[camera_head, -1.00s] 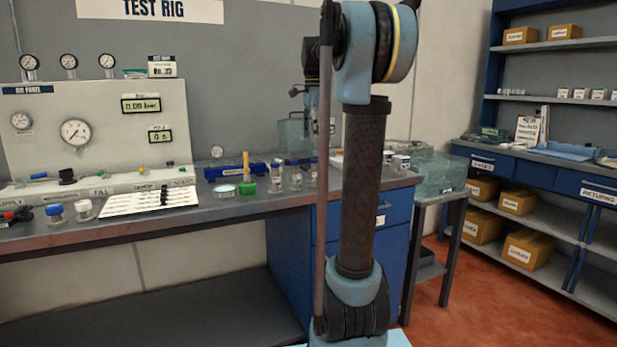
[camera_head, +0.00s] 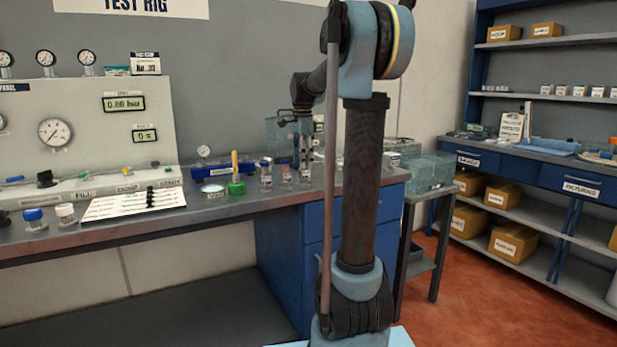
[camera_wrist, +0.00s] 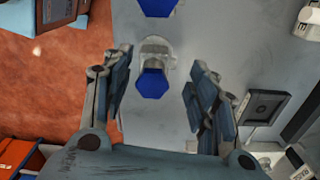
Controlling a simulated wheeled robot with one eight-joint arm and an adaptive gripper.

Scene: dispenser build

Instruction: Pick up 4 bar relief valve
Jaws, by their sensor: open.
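Several small clear-bodied valves stand in a row on the bench; two of them (camera_head: 265,172) (camera_head: 286,177) show in the head view. I cannot read which one is the 4 bar relief valve. My gripper (camera_head: 303,152) points down at the right end of this row, partly hiding the valve there. In the wrist view, my gripper (camera_wrist: 160,68) is open, with a finger on each side of a valve with a blue hexagonal cap (camera_wrist: 152,84). The fingers look apart from it. A second blue-capped piece (camera_wrist: 158,6) is at the top edge.
A green-based piece with a wooden handle (camera_head: 236,178) and a round tin (camera_head: 212,188) stand left of the row. A white sheet (camera_head: 130,203) lies farther left. A clear bin (camera_head: 425,170) stands right of the bench.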

